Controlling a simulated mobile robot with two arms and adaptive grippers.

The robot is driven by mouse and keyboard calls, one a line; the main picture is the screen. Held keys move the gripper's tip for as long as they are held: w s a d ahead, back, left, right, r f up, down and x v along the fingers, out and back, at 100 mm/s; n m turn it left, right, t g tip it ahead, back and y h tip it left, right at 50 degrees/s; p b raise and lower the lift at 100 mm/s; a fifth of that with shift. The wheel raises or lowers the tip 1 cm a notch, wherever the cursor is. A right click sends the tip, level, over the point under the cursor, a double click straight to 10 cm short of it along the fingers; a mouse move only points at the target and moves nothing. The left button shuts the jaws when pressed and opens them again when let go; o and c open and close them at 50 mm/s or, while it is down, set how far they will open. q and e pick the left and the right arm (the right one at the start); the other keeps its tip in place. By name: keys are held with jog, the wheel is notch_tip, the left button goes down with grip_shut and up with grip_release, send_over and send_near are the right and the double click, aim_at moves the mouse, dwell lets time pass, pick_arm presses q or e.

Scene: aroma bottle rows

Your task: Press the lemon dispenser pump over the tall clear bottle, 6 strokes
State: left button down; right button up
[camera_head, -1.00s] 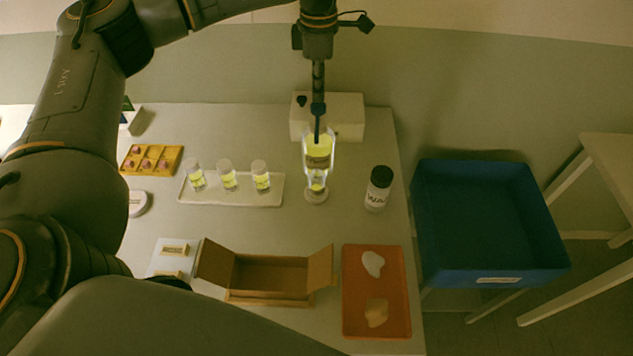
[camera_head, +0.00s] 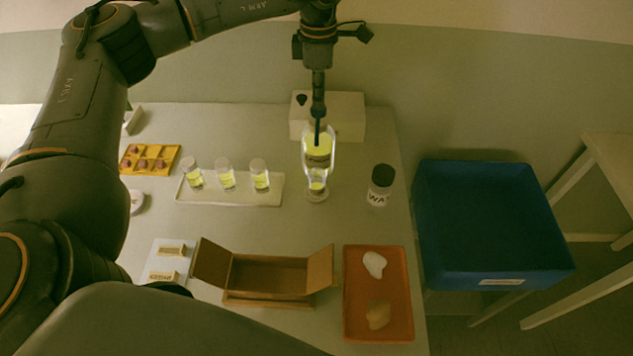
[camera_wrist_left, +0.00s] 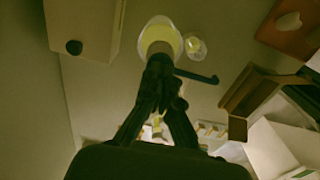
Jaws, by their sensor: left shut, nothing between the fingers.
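The lemon dispenser (camera_head: 319,148) is a clear vessel with yellow liquid and a brown label, standing at the back of the table. In the left wrist view it shows as a pale round body (camera_wrist_left: 160,38) below my fingers. A clear bottle (camera_head: 317,188) with a little yellow liquid stands just under and in front of it. My left gripper (camera_head: 317,138) points straight down at the dispenser's top, its fingers shut with nothing between them. In the left wrist view the fingertips (camera_wrist_left: 160,62) overlap the pump head, whose thin spout (camera_wrist_left: 197,76) sticks out to the right. My right gripper is not in view.
A white block (camera_head: 348,112) stands behind the dispenser. A tray (camera_head: 228,200) of three yellow-filled vials is to the left, and a black-capped bottle (camera_head: 380,186) to the right. An open cardboard box (camera_head: 270,275), a red tray (camera_head: 378,325) and a blue bin (camera_head: 490,225) are nearer.

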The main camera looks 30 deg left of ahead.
pick_arm(q)
jog(key=shift+f, duration=0.1)
jog(key=shift+r+p, duration=1.05)
jog(key=shift+r, duration=0.55)
jog(key=shift+f, duration=0.15)
jog(key=shift+f+b, duration=1.1)
jog(key=shift+f, duration=0.4)
jog(key=shift+r+p, duration=1.05)
jog(key=shift+r, duration=0.6)
jog(key=shift+f, duration=0.15)
